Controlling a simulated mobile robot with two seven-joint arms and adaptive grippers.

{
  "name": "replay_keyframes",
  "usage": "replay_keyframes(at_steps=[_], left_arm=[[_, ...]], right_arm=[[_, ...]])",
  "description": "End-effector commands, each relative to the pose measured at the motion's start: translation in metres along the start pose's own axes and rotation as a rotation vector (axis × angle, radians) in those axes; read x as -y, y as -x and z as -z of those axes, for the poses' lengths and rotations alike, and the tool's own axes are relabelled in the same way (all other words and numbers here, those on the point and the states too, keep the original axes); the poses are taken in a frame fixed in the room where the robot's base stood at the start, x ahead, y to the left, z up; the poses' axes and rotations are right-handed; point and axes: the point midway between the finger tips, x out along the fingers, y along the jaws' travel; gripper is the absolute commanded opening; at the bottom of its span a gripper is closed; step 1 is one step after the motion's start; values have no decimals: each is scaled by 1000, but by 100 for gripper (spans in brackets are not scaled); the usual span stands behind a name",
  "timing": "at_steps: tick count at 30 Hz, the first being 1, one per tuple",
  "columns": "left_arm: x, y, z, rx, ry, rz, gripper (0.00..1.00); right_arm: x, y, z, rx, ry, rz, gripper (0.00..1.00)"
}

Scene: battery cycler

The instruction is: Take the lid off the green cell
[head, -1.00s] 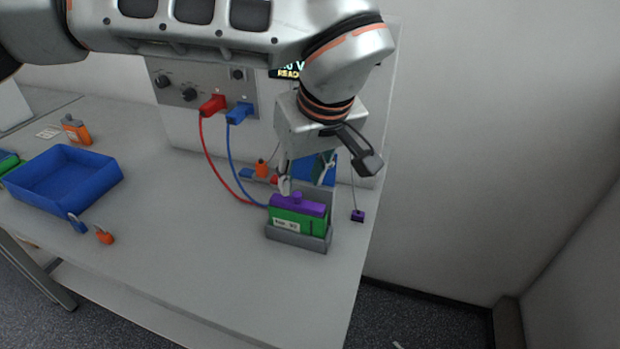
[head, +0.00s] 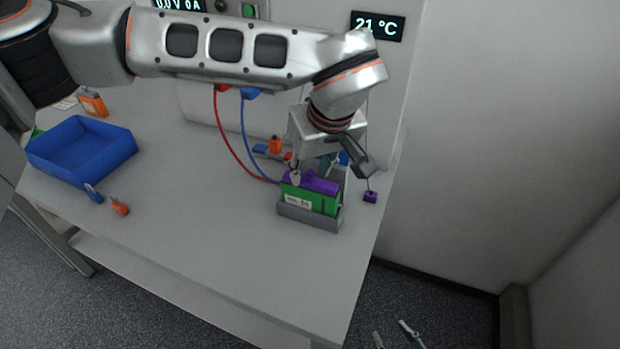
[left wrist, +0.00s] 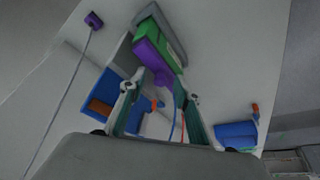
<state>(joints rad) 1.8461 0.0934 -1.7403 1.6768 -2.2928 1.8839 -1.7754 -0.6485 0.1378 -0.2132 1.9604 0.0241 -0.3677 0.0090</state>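The green cell (head: 325,205) stands in a grey holder (head: 308,221) near the table's right end. Its purple lid (head: 322,186) sits on top; it also shows in the left wrist view (left wrist: 150,56). My left gripper (head: 315,172) is just above the lid, pointing down. In the left wrist view my left gripper's fingers (left wrist: 160,82) are apart, with part of the lid between and beyond the tips. Contact cannot be told. My right gripper (head: 394,338) shows only its two separated fingertips at the bottom edge, away from the table, with nothing seen between them.
A blue bin (head: 85,172) stands at the left, with small blue and orange parts (head: 120,207) in front of it. Red and blue cables (head: 248,150) run from the cycler towards the cell. The front table is clear.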

Motion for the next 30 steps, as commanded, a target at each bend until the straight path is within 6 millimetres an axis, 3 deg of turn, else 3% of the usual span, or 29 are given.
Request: replay_keyframes(at_steps=[3, 7, 22, 26, 30], left_arm=[[0, 0, 0, 0, 0, 0, 32], [0, 0, 0, 0, 0, 0, 0], [0, 7, 3, -2, 1, -1, 0], [-1, 20, 9, -4, 1, -2, 0], [-1, 48, 20, -6, 2, -3, 0]], right_arm=[[-1, 0, 1, -2, 0, -1, 40], [-1, 0, 2, -4, 0, -1, 40], [-2, 0, 2, -3, 2, -2, 40], [-2, 0, 1, -2, 2, -1, 40], [-2, 1, 1, 0, 2, -1, 40]])
